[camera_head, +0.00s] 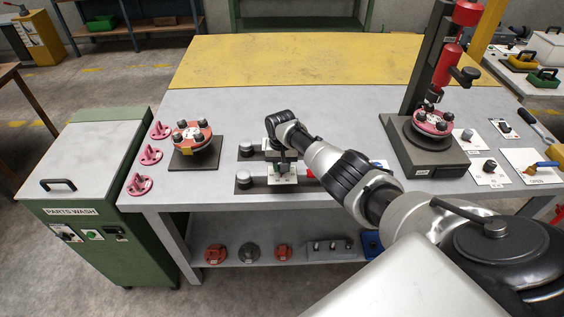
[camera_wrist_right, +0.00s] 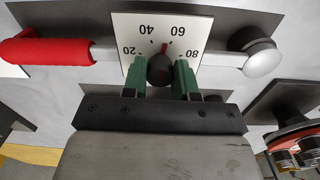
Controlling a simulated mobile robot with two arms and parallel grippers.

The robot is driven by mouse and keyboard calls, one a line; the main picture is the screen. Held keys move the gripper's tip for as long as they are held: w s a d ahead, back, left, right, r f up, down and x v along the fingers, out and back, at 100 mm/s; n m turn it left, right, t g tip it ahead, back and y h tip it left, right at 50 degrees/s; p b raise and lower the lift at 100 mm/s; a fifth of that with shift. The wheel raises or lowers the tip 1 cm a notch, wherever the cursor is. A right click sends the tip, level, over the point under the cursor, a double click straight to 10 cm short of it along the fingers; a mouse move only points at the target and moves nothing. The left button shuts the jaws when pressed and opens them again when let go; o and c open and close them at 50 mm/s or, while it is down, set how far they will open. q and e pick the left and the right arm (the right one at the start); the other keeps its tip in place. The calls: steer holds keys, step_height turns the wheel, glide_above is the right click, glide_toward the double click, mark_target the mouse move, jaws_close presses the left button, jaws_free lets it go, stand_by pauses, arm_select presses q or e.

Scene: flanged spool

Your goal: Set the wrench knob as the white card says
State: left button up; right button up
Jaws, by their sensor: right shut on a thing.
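The wrench lies across the right wrist view, with a red grip (camera_wrist_right: 48,48) at left and a silver round end (camera_wrist_right: 262,58) at right. Its white dial plate (camera_wrist_right: 125,25) shows 20, 40, 60 and 80 upside down. The dark knob (camera_wrist_right: 160,70) has a red pointer between 40 and 60. My right gripper (camera_wrist_right: 160,80) has its green fingers shut on the knob, one on each side. In the head view it (camera_head: 283,168) is over the dial plate. White cards (camera_head: 488,172) lie at the right of the bench; their writing is too small to read. My left gripper is out of view.
A red flanged spool (camera_head: 190,137) sits on a dark plate at left, near several pink parts (camera_head: 150,154). Another spool (camera_head: 433,122) is on the dark press stand (camera_head: 425,155) at right. A second round end (camera_head: 247,150) lies behind the wrench.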

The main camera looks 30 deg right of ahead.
steer(key=shift+r+m+p, duration=0.1)
steer(key=shift+m+p, duration=0.2)
steer(key=shift+m, duration=0.8)
steer(key=shift+w, duration=0.1)
steer(key=o, duration=0.9)
steer(key=shift+o, duration=0.2)
steer(key=shift+r, duration=0.5)
step_height(320, 180, up, 10)
steer(key=shift+f, duration=0.15)
